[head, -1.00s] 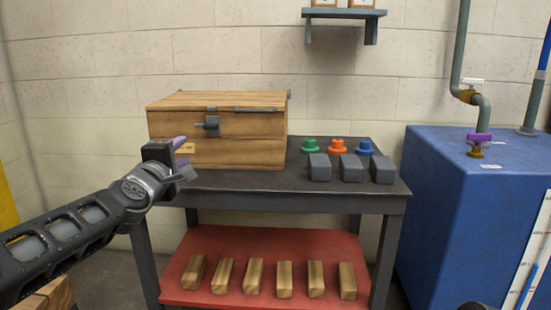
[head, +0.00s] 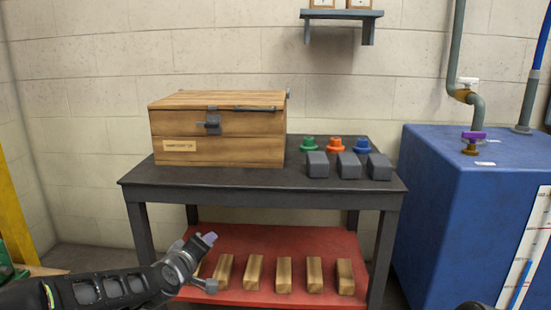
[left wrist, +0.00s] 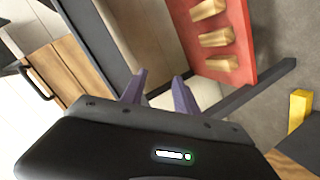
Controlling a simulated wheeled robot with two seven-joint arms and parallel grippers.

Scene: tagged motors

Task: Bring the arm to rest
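My left arm comes in from the lower left of the head view. Its gripper (head: 208,262) is low, in front of the left end of the red lower shelf (head: 232,236) and below the tabletop. In the left wrist view the two purple fingers of the left gripper (left wrist: 158,92) stand apart with nothing between them. The right gripper does not show; only a small dark piece is at the bottom edge of the head view.
A closed wooden chest (head: 220,128) stands on the dark table (head: 240,184), beside grey blocks (head: 348,165) and green, orange and blue knobs. Several wooden blocks (head: 284,275) lie on the red shelf. A blue tank (head: 440,210) stands right.

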